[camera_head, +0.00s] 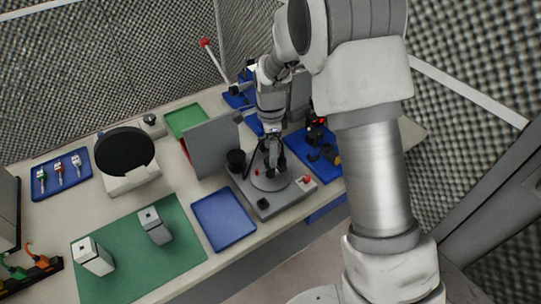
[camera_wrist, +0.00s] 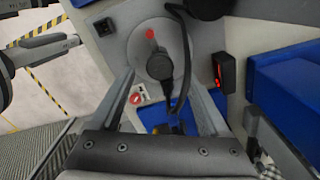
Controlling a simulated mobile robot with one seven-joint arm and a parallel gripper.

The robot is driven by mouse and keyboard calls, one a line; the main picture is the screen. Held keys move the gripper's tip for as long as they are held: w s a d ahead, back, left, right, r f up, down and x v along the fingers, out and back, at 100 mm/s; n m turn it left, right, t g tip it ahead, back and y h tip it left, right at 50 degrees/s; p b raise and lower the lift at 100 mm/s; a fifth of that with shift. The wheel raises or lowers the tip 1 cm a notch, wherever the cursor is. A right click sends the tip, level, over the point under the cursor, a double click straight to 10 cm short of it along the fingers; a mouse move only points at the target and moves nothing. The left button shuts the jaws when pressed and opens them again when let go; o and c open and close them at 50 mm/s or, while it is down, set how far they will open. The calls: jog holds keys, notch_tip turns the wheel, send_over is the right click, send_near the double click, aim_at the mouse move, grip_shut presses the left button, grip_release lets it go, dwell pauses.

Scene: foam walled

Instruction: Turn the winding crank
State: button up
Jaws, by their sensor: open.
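A round grey disc (camera_head: 270,180) with a red dot lies on a grey base unit (camera_head: 262,206). The disc also shows in the wrist view (camera_wrist: 143,40). I take the black round knob (camera_wrist: 160,65) on the disc to be the winding crank's handle. A thin black curved piece (camera_wrist: 187,50) passes beside it, and I cannot tell what it joins. My gripper (camera_head: 271,160) points down over the disc. In the wrist view my gripper (camera_wrist: 161,78) is open, with one finger on each side of the knob. Contact cannot be told.
A grey upright panel (camera_head: 212,146) and a black cylinder (camera_head: 236,160) stand left of the disc. A red button (camera_head: 307,179) sits on the base's right corner. A blue tray (camera_head: 223,218) lies in front, and a blue tray with dark items (camera_head: 300,142) lies to the right.

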jog(key=shift+f, duration=1.45)
jog(key=shift+c, duration=0.2)
grip_shut()
